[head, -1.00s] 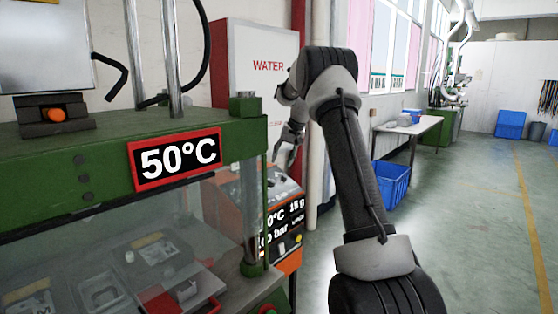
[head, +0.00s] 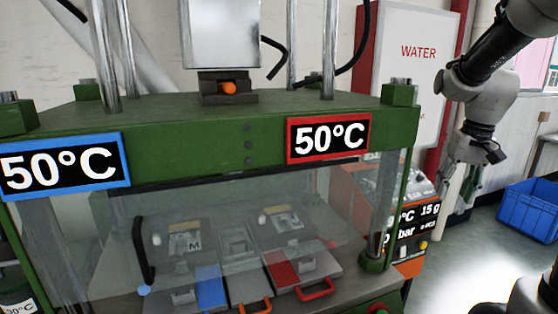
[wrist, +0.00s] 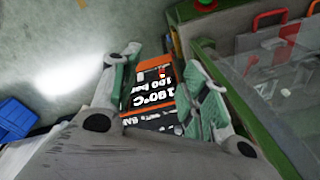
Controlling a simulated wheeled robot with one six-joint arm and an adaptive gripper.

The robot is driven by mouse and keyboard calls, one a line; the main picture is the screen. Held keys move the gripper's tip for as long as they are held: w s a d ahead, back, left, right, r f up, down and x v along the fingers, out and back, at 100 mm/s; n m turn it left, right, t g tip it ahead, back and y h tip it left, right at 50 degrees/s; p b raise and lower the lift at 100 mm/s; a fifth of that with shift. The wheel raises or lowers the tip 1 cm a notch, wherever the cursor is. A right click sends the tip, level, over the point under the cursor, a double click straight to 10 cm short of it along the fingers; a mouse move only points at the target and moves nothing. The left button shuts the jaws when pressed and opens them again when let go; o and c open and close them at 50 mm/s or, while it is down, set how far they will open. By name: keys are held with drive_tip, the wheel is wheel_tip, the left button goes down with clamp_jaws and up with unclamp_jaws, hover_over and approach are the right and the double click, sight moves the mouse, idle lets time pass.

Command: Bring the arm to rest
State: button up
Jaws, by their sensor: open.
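My gripper (head: 464,192) hangs from my arm at the right of the head view, fingers pointing down. It is beside the orange control unit (head: 411,268) and right of the green press (head: 225,140). In the wrist view my gripper (wrist: 162,82) has its two green-padded fingers spread apart, with nothing between them. The orange control unit (wrist: 150,98), with its white figures, shows behind the gap, some way off. Part of my arm is cut off by the right edge of the head view.
The press has a blue-framed 50°C sign (head: 63,168), a red-framed 50°C sign (head: 328,137) and a clear front guard. Trays with red handles (head: 316,290) and orange handles lie inside. A red WATER cabinet (head: 418,50) stands behind. A blue crate (head: 530,205) is on the floor at right.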

drive_tip(key=s+a+r+n+t, duration=0.1)
drive_tip(key=s+a+r, duration=0.1)
drive_tip(key=s, duration=0.6)
drive_tip(key=s+a+r+n+t, duration=0.1)
drive_tip(key=s+a, duration=0.3)
drive_tip(key=s, duration=0.5)
drive_tip(key=shift+s+r+n+t+h, duration=0.3)
drive_tip(key=shift+r+n+t, duration=0.1)
drive_tip(key=shift+t, duration=0.3)
